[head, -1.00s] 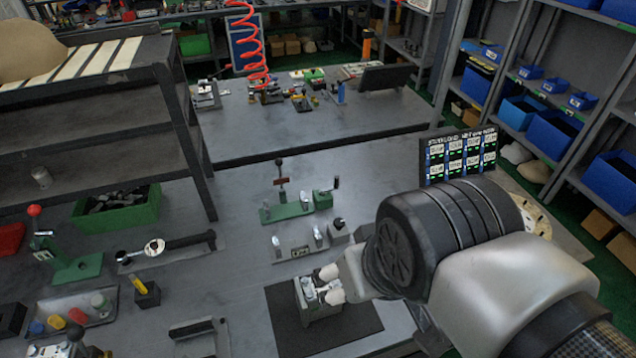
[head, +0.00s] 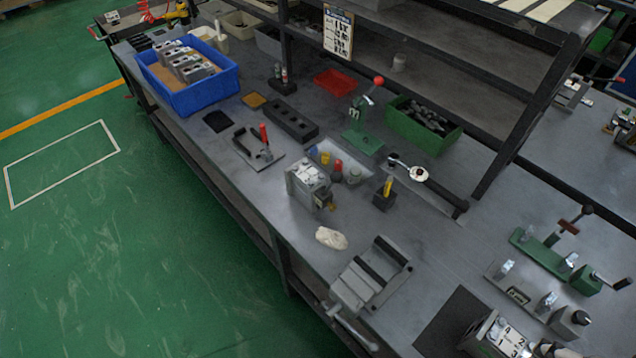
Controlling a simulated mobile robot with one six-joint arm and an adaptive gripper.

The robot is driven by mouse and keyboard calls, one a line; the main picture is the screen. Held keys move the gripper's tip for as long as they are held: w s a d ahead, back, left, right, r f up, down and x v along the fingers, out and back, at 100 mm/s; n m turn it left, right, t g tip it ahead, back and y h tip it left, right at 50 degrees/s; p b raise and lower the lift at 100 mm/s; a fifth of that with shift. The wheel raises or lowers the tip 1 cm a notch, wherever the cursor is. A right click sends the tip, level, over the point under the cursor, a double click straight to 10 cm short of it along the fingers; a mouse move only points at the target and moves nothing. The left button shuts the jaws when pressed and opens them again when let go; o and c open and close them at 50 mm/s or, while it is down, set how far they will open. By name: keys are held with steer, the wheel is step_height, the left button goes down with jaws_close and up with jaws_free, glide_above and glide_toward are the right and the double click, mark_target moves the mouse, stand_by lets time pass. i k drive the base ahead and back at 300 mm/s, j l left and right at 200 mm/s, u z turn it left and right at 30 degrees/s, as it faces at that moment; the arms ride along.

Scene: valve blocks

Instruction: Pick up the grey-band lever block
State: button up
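A grey metal valve block (head: 308,186) with pale label plates on top stands on the bench near its front edge. Several similar grey blocks (head: 188,62) stand in the blue bin (head: 208,92) at the upper left. The bands and levers are too small to tell which block is the grey-band one. My gripper is not in view.
A vise (head: 368,280) and a white cloth (head: 331,238) lie near the bench front. Behind are coloured caps (head: 337,170) in a tray, a red-knobbed green press (head: 362,130), a green bin (head: 440,142) and green clamp fixtures (head: 550,258). The floor at left is clear.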

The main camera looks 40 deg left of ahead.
mark_target(311, 197)
steer(key=u, duration=1.75)
steer(key=k+z, duration=0.1)
steer(key=z, duration=0.25)
steer(key=k+l+z, duration=0.1)
steer(key=k, duration=0.6)
steer(key=i+j+z, duration=0.1)
steer(key=z, duration=0.35)
steer(key=i+j+z, duration=0.1)
steer(key=z, duration=0.35)
steer(key=j+z, duration=0.25)
steer(key=z, duration=0.2)
steer(key=i+j, duration=0.1)
steer(key=j, duration=0.4)
steer(key=i+j, duration=0.1)
steer(key=j, duration=0.35)
steer(key=i+j, duration=0.1)
steer(key=j, duration=0.4)
steer(key=i+j, duration=0.1)
steer(key=j, duration=0.35)
steer(key=i+j, duration=0.1)
steer(key=j, duration=0.85)
steer(key=i+u, duration=0.05)
